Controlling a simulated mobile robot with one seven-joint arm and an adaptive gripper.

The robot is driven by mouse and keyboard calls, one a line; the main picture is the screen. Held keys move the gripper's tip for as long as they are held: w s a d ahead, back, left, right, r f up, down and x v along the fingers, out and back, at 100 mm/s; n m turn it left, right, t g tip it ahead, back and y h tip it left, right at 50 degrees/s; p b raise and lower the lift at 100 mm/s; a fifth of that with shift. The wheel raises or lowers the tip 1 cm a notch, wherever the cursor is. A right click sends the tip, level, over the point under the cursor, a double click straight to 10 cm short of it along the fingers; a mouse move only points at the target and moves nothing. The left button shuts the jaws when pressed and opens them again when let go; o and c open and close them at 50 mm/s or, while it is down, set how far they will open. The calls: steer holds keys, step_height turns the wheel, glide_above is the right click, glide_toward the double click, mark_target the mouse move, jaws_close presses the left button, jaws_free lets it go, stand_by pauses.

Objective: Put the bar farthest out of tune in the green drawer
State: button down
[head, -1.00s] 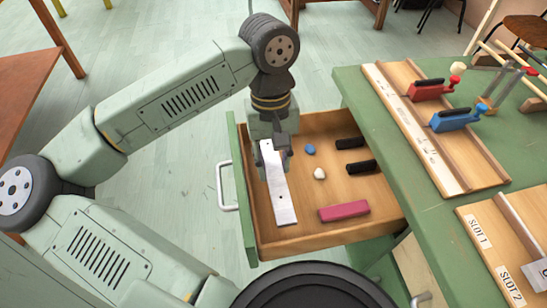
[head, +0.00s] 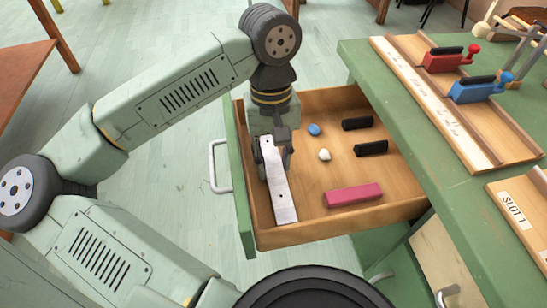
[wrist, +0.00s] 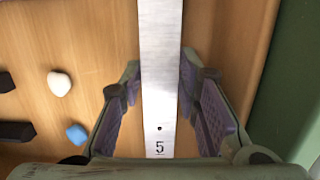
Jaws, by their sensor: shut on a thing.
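A long silver metal bar (head: 279,188) is held by my gripper (head: 272,160) over the front part of the open green drawer (head: 241,180). The wrist view shows the bar (wrist: 160,75) with a small hole and the number 5 near one end, between my two fingers (wrist: 160,95). The bar runs along the inside of the drawer's green front. Whether its lower face touches the drawer floor I cannot tell. The drawer has a pale handle (head: 216,165) and a wooden inside.
In the drawer lie a pink block (head: 354,196), two black blocks (head: 357,123) (head: 371,148), a blue lump (head: 314,130) and a white lump (head: 324,155). The green bench (head: 375,75) at right bears a wooden rack (head: 425,95), red and blue clamps (head: 445,61) (head: 480,90) and a slot board (head: 522,205).

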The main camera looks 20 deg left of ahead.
steer(key=shift+f+b, duration=0.45)
stand_by(0.5)
steer(key=c, duration=1.1)
jaws_free()
steer(key=shift+r, duration=0.1)
